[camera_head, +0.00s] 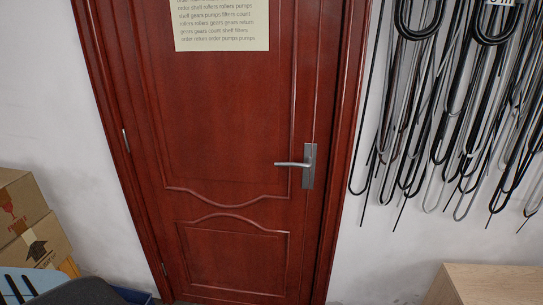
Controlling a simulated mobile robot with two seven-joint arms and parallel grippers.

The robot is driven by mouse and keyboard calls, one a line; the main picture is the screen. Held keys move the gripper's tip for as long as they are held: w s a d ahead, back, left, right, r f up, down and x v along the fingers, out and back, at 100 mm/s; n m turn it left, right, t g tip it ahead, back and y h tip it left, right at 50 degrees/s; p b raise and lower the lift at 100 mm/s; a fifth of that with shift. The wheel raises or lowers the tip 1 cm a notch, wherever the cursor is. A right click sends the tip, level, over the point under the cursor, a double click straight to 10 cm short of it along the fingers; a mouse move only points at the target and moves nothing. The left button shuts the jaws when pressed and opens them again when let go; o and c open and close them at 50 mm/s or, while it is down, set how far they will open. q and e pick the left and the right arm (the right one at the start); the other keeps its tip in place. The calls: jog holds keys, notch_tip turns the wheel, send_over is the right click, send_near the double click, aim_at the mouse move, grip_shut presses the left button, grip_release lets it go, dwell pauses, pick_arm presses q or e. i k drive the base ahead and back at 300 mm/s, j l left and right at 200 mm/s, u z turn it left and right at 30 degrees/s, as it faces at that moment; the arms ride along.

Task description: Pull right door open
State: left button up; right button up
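A dark red wooden door (222,130) fills the middle of the head view and sits closed in its red frame (347,130). Its metal lever handle (293,164) is on the right side of the door, pointing left from an upright plate. A hinge (126,141) shows on the left edge. A paper notice (222,25) with printed text is on the upper part. Only one door is in view. Neither of my grippers is in view.
Cardboard boxes (28,220) are stacked at the lower left, beside a blue chair back (30,284) with a dark part. Black cables (455,110) hang on the white wall at right. A wooden cabinet top (490,285) is at the lower right.

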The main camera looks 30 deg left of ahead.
aim_at(212, 95)
jog(key=i+l+u, duration=0.2)
jog(key=i+u, duration=0.25)
jog(key=i+l+u, duration=0.45)
jog(key=i+j, duration=0.05)
